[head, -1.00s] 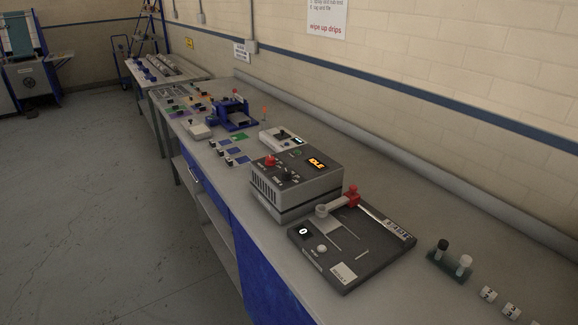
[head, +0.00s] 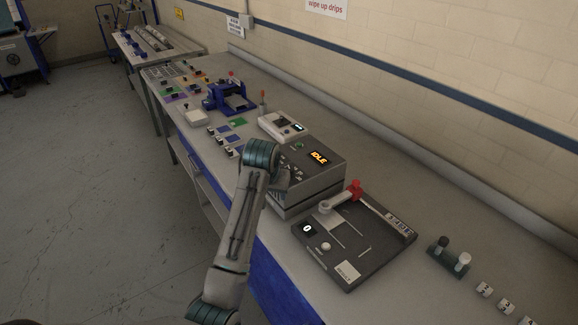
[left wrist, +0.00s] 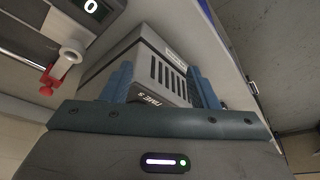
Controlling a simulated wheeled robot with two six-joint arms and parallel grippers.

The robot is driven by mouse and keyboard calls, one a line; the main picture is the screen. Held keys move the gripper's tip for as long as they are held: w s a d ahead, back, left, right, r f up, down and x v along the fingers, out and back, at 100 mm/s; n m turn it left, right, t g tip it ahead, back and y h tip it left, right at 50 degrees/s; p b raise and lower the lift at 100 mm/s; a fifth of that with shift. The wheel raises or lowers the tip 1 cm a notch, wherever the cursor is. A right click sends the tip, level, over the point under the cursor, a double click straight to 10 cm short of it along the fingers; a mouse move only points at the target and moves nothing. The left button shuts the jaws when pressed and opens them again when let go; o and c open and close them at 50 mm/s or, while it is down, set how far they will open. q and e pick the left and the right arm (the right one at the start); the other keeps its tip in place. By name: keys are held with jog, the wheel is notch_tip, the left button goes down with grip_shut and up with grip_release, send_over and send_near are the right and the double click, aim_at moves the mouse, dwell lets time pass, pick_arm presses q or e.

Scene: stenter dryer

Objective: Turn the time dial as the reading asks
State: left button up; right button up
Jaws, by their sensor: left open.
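The stenter dryer (head: 325,175) is a grey box on the bench with an orange IDLE display (head: 319,157). My left arm covers the left part of its panel in the head view, so the time dial is hidden or too unclear to read. My left gripper (head: 284,181) is at the dryer's near left side, partly hidden by my wrist. In the left wrist view the gripper (left wrist: 162,88) is open, its two blue fingers apart. Between them show the dryer's slotted side (left wrist: 168,75) and a TIME S label (left wrist: 157,97). My right gripper is out of view.
A dark board (head: 350,250) with a white 0 counter and a red-ended arm sits right of the dryer. A small pale device (head: 282,126) and a blue press (head: 230,97) stand behind. Two capped bottles (head: 450,253) stand in a holder at right.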

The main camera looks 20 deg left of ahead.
pick_arm(q)
send_near(289, 167)
jog(key=s+r, duration=0.2)
jog(key=p+x, duration=0.1)
jog(key=x, duration=0.2)
jog(key=p+x, duration=0.1)
jog(key=x, duration=0.2)
jog(key=p+x, duration=0.2)
jog(key=x, duration=0.2)
jog(key=shift+w+d, duration=0.1)
jog(key=shift+d, duration=0.15)
jog(key=shift+w+f, duration=0.15)
jog(key=shift+f, duration=0.25)
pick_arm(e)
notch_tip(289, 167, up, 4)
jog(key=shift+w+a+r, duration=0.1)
pick_arm(q)
jog(key=shift+c, duration=0.2)
jog(key=c, duration=0.9)
